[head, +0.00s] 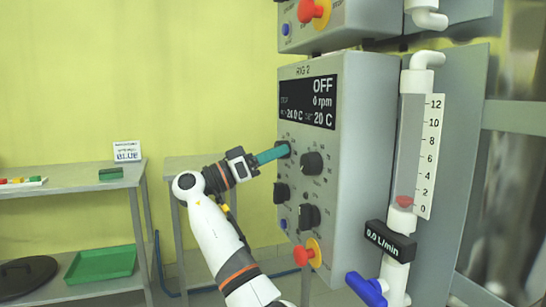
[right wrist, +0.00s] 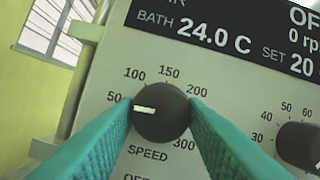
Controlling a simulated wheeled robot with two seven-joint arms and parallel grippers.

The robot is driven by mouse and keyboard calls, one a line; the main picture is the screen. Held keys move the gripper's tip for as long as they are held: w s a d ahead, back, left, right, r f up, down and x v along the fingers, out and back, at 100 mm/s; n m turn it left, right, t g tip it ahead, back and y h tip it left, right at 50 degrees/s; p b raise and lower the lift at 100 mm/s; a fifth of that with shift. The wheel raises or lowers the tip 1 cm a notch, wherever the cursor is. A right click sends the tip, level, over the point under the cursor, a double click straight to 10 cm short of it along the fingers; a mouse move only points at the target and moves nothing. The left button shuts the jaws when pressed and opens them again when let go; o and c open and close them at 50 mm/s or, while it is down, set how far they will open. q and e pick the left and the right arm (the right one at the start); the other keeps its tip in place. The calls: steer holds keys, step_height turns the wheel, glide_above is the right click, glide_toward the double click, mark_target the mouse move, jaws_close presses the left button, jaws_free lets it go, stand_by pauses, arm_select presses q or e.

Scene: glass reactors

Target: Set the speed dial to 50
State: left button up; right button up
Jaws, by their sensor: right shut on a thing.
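The speed dial (right wrist: 162,118) is a round black knob with a white pointer mark, above the word SPEED. In the right wrist view its mark points left, close to the printed 50. My right gripper (head: 278,152) has its teal fingers shut on the knob, one on each side; the fingers also show in the right wrist view (right wrist: 162,112). In the head view the fingers hide most of this dial. The display (head: 308,101) above reads OFF and 0 rpm. My left gripper is not in view.
Other black knobs sit close by, one to the right (head: 312,163) and others below (head: 309,216). A red button (head: 306,254) sticks out at the bottom of the panel. A flow tube (head: 405,150) stands on the right. A shelf (head: 80,180) is at the left.

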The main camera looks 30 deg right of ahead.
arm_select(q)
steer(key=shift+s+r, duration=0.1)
arm_select(e)
steer(key=shift+m, duration=0.5)
steer(key=o, duration=1)
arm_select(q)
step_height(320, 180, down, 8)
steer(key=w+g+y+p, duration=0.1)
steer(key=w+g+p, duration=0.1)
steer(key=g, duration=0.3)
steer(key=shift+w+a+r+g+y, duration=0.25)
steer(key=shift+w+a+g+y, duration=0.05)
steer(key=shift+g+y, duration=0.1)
arm_select(e)
steer(key=v, duration=1.2)
steer(key=shift+w, duration=0.15)
